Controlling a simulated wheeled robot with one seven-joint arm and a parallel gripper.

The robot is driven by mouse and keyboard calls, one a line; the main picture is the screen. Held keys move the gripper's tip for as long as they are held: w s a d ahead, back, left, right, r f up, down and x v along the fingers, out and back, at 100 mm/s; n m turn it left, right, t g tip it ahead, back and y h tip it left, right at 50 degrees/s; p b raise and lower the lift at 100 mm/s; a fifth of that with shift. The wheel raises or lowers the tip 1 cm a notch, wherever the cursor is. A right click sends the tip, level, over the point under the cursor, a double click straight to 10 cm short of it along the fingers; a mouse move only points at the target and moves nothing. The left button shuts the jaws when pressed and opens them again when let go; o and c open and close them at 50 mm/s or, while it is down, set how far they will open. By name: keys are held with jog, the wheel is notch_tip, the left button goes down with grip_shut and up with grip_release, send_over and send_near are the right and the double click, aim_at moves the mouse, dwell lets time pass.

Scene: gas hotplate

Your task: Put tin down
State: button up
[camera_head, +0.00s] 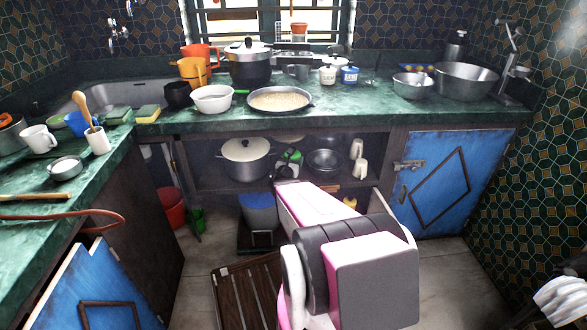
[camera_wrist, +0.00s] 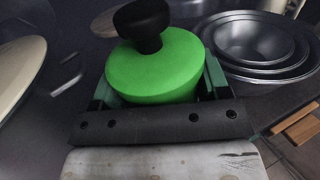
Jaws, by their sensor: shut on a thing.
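The tin (camera_wrist: 152,68) is a round bright green container with a black knob on top, seen in the wrist view. My gripper (camera_wrist: 157,86) is shut on it, with one finger on each side. In the head view the tin (camera_head: 293,154) is small and partly hidden by my gripper (camera_head: 288,168). It is at the open shelf (camera_head: 230,184) under the counter, between a lidded pot and nested bowls. It looks upright. I cannot tell whether its base touches the shelf.
The lidded pot (camera_head: 246,162) stands left of the tin, its pale lid (camera_wrist: 20,55) near in the wrist view. Nested metal bowls (camera_wrist: 262,45) stand close on the right. Pale containers (camera_head: 358,160) are further right. A blue bin (camera_head: 260,212) is below. The green counter (camera_head: 340,118) overhangs the shelf.

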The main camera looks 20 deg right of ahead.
jog(key=shift+w+d+f, duration=0.15)
jog(key=shift+d+f, duration=0.15)
jog(key=shift+f, duration=1.9)
jog(key=shift+f, duration=0.2)
jog(key=o, duration=1.2)
jog(key=shift+r, duration=0.1)
